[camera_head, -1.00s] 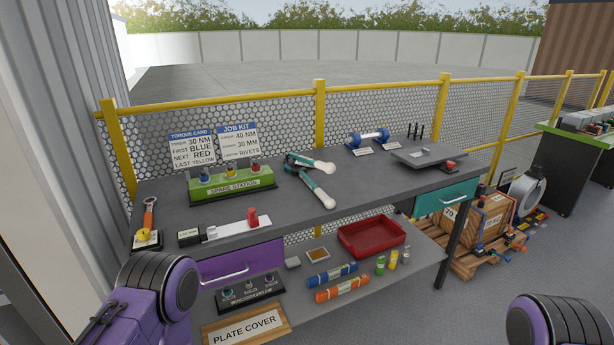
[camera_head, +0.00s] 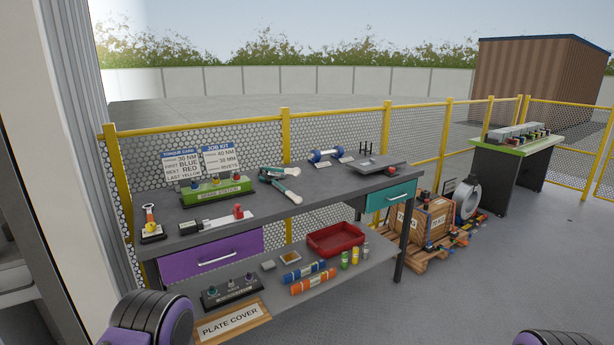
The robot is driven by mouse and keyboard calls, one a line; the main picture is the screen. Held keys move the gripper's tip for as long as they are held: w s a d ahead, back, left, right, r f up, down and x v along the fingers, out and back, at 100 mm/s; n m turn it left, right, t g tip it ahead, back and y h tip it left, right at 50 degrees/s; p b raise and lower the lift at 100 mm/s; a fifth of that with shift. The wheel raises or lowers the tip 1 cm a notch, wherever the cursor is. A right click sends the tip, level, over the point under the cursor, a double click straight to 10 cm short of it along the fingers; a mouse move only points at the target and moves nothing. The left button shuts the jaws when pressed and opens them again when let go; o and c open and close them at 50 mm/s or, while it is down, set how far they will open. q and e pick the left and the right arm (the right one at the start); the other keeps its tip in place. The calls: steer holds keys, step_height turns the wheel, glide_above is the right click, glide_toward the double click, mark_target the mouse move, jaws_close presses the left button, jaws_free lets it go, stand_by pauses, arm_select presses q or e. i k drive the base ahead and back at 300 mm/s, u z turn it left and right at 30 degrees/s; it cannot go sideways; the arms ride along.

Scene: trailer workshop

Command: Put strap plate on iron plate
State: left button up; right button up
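A flat dark grey plate (camera_head: 376,167) lies at the right end of the bench top, with a small red piece at its front corner and thin dark pegs standing behind it. A pale flat strip (camera_head: 222,220) with a red block on it lies at the front left of the bench. I cannot tell by sight which piece is the strap plate or the iron plate. Neither gripper is in view; only rounded purple and black parts of my arms show at the bottom edge.
The grey bench (camera_head: 330,199) has a purple drawer (camera_head: 211,252) and a teal drawer (camera_head: 390,196). A red tray (camera_head: 336,239) and rolls sit on its lower shelf. A wooden crate (camera_head: 424,221) stands right of it. A green-topped table (camera_head: 515,146) is farther right. Floor at right front is clear.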

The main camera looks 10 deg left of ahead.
mark_target(386, 160)
steer(key=z, duration=0.8)
steer(key=i, duration=1.5)
steer(key=u, duration=0.35)
